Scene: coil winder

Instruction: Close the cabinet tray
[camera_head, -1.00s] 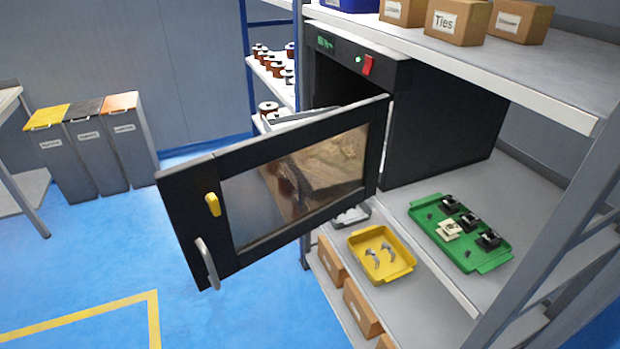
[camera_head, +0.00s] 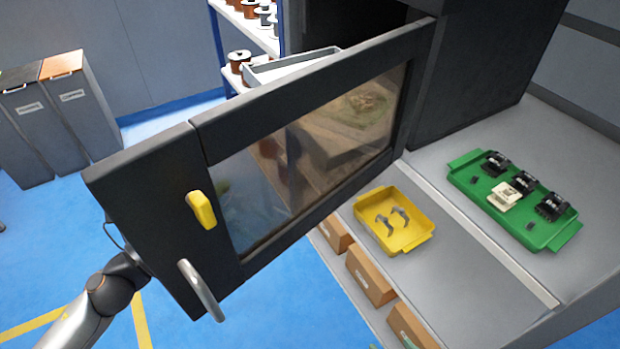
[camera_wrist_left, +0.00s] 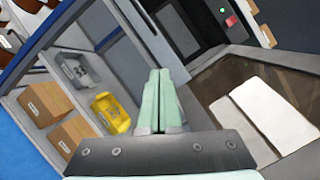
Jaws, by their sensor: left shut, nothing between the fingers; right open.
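The black cabinet (camera_head: 470,60) has its windowed door (camera_head: 150,195) swung wide open, with a yellow latch (camera_head: 202,210) and a grey handle (camera_head: 200,290). A light grey tray (camera_head: 292,69) sticks out behind the door's top edge; the door hides most of it. My left arm comes in at the lower left and passes behind the door, which hides its hand in the head view. In the left wrist view my left gripper (camera_wrist_left: 158,75) is shut and empty, pointing toward the cabinet's open side, with the door window on the right. My right gripper is not seen.
On the shelf beside the cabinet are a yellow tray (camera_head: 408,240) with grey parts and a green tray (camera_head: 540,232) with black parts. Cardboard boxes (camera_head: 370,274) stand below. Bins (camera_head: 80,105) stand at the left wall. Blue floor is clear left of the door.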

